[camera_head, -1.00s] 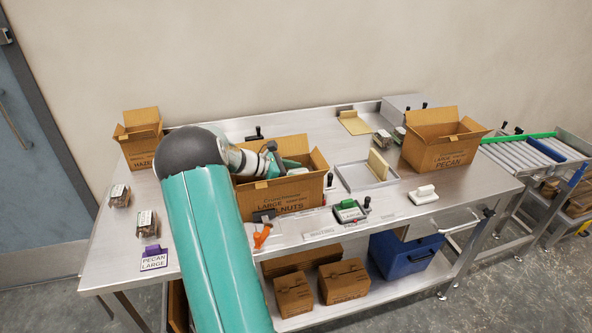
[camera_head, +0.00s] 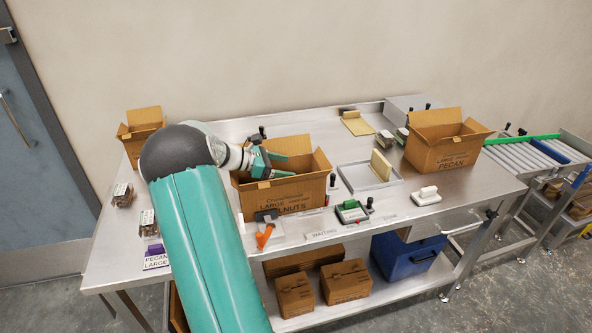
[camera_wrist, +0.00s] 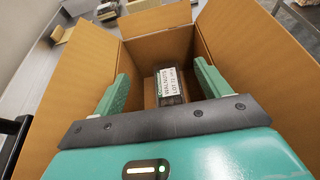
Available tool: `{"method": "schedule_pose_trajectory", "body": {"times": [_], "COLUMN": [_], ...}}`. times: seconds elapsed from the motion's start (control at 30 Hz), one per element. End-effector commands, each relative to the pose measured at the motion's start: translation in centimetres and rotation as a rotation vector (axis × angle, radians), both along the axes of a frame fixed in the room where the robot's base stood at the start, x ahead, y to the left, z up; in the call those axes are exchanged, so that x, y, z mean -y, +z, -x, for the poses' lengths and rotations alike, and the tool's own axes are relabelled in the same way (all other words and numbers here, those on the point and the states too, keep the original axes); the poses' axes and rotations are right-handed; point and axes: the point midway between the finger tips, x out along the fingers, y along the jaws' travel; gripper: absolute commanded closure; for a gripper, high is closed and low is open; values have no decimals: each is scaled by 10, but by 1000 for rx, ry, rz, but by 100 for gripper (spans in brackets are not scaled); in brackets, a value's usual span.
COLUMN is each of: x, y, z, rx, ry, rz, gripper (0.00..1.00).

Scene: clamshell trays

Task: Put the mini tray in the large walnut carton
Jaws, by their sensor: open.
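The large walnut carton (camera_head: 287,196) stands open in the middle of the bench, its flaps spread. My gripper (camera_head: 284,164) is over its opening, fingers apart and empty. In the wrist view the two green fingers (camera_wrist: 163,82) point down into the carton (camera_wrist: 160,47). A small dark tray (camera_wrist: 170,84) with a white label reading "WALNUTS" lies inside the carton, below and between the fingers, apart from them. The tray is hidden by the carton wall in the head view.
Two other trays (camera_head: 122,195) (camera_head: 149,223) lie at the bench's left edge. A pecan carton (camera_head: 442,143) stands at right and a smaller carton (camera_head: 140,133) at back left.

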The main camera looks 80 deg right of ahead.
Motion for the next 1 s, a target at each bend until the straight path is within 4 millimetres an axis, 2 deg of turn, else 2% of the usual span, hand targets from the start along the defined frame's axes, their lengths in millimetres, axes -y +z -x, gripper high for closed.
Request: {"method": "schedule_pose_trajectory", "body": {"times": [0.1, 0.3, 0.8, 1.0], "x": [-12, -27, -34, -55], "y": [11, 23, 27, 39], "z": [-22, -46, -55, -70], "rx": [0, 0, 7, 106], "ry": [1, 1, -1, -6], "rz": [2, 2, 3, 32], "gripper": [24, 24, 24, 24]}}
